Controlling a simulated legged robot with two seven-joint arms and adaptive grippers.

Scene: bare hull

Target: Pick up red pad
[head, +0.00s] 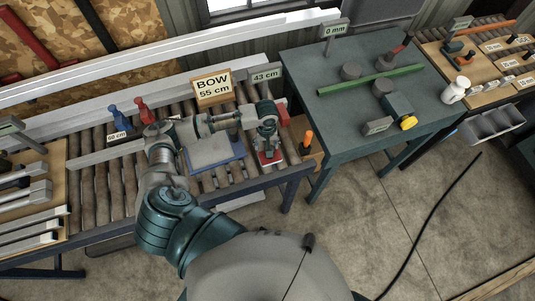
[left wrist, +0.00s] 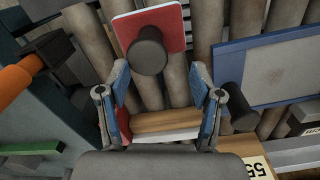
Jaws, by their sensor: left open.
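The red pad (head: 270,157) lies on the roller conveyor near its right end, with a pale edge below it. In the left wrist view the red pad (left wrist: 172,22) carries a dark round knob (left wrist: 149,52). My left gripper (head: 267,144) is above the pad and partly covers it in the head view. In the left wrist view the gripper (left wrist: 160,72) is open, its blue-lined fingers on either side with the knob a little beyond and between the tips. The fingers hold nothing. My right gripper is not in view.
A blue-framed grey board (head: 215,150) lies left of the pad. A red block (head: 283,112) stands behind the gripper. An orange-handled tool (head: 307,139) stands to the right. Signs stand behind, including BOW 55 cm (head: 212,87). A green table (head: 340,130) adjoins on the right.

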